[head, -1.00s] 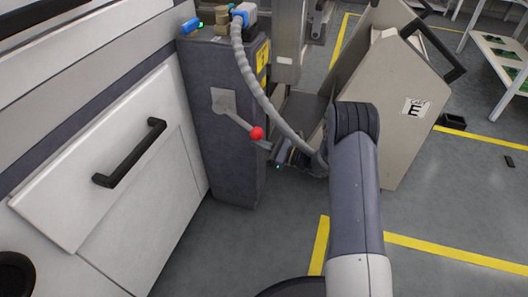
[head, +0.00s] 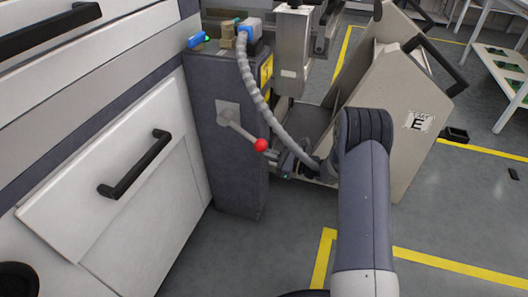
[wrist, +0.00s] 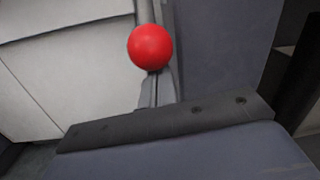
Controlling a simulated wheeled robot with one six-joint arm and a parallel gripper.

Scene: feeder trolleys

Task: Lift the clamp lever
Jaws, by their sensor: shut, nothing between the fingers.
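The clamp lever is a thin grey rod (head: 241,130) that slopes down to the right from a light plate (head: 228,113) on the dark grey post. It ends in a red ball knob (head: 260,145). In the wrist view the red knob (wrist: 150,46) is large, just beyond the fingertips. My gripper (head: 272,157) is shut and empty, just below and right of the knob. Its narrow fingers (wrist: 156,91) point up at the knob's underside in the wrist view. I cannot tell whether they touch it.
The grey post (head: 232,180) carries a ribbed hose (head: 250,83) that passes close to my gripper. A white cabinet with a black handle (head: 135,165) stands at left. A tilted beige trolley marked E (head: 385,110) is behind my arm. Floor is free in front.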

